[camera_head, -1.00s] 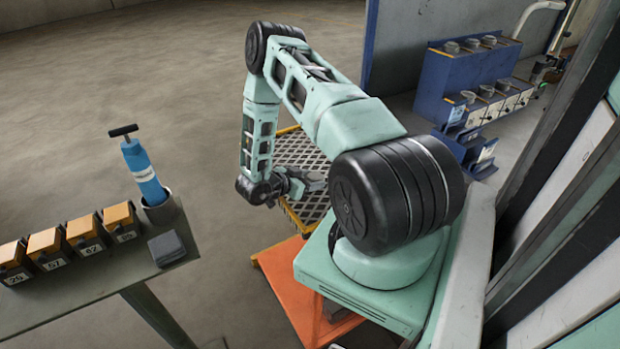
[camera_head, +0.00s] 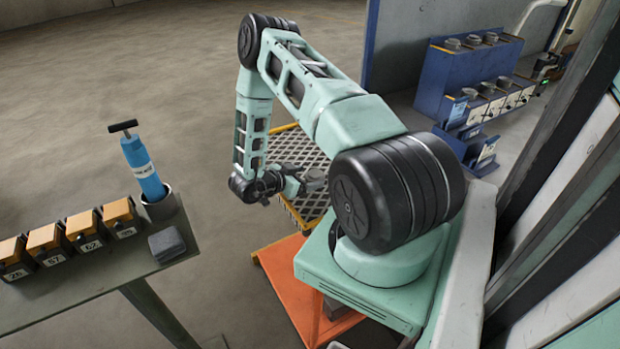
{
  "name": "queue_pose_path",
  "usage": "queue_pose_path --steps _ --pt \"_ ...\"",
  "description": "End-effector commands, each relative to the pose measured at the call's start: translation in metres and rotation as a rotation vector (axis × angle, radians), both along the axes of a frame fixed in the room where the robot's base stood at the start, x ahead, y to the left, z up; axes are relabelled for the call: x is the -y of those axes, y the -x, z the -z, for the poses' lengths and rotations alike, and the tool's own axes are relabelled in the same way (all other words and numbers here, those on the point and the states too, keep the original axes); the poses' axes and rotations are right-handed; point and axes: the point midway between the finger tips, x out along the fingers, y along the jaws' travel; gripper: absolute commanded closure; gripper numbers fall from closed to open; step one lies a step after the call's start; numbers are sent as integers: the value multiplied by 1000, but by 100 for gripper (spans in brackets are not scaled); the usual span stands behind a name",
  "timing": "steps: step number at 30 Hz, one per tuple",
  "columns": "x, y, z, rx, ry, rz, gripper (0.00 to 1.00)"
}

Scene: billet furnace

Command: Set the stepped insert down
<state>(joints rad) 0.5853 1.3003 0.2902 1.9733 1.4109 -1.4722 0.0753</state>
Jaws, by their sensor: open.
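My gripper (camera_head: 291,184) is low over the yellow-edged mesh surface (camera_head: 292,146), pointing right, with its jaws open. A small round grey piece (camera_head: 314,177), likely the stepped insert, is just right of the jaws, over the mesh. Its steps are too small to make out. I cannot tell whether it is still touching a finger, and its underside is hidden.
A green bench (camera_head: 125,270) at left holds several numbered orange-topped blocks (camera_head: 78,234), a blue hand pump (camera_head: 143,170) in a grey cup and a dark block (camera_head: 167,245). A blue rack (camera_head: 460,75) with grey cylinders stands at the back right. The left floor is clear.

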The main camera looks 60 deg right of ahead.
Motion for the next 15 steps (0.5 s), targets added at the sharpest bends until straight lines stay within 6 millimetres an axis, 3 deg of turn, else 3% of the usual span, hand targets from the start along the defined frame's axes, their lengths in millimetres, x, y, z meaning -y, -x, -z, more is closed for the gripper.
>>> queue_pose_path --steps 9,15 --pt "-59 -22 -23 3 0 -5 23" --pt "-81 -30 -34 1 0 -3 23"
